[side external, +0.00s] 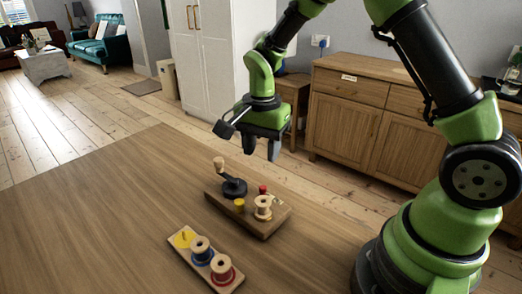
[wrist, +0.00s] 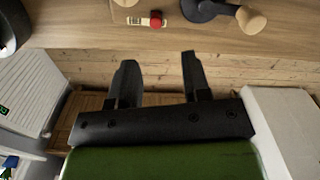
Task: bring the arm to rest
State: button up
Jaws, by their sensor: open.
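My gripper (side external: 262,148) hangs in the air above and behind the wooden board with the crank, pointing down. Its two dark fingers are apart with nothing between them. In the wrist view my gripper (wrist: 158,80) also shows open and empty, with floorboards visible beyond the fingers. My green and black arm reaches up from the right side of the table and over to the gripper. No object touches the fingers.
A wooden board (side external: 258,226) carries a black crank (side external: 234,187), a wooden spool (side external: 263,207), a red peg and a yellow peg. The table's left part is clear. A sideboard (side external: 345,110) stands behind.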

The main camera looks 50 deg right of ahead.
jog(key=s+a+r+n+t, duration=0.1)
jog(key=s+r+n+t, duration=0.2)
jog(key=r, duration=0.4)
jog(key=s+a+r+n+t, duration=0.1)
jog(key=s+r+n, duration=0.1)
jog(key=s+r, duration=0.4)
jog(key=s+a+r+n+t+y, duration=0.1)
jog(key=s+r+n+t+y, duration=0.1)
jog(key=s+n, duration=0.4)
jog(key=s+r+t, duration=0.1)
jog(key=s+r, duration=0.1)
jog(key=s, duration=0.1)
jog(key=shift+a+r, duration=0.25)
jog(key=shift+a, duration=0.1)
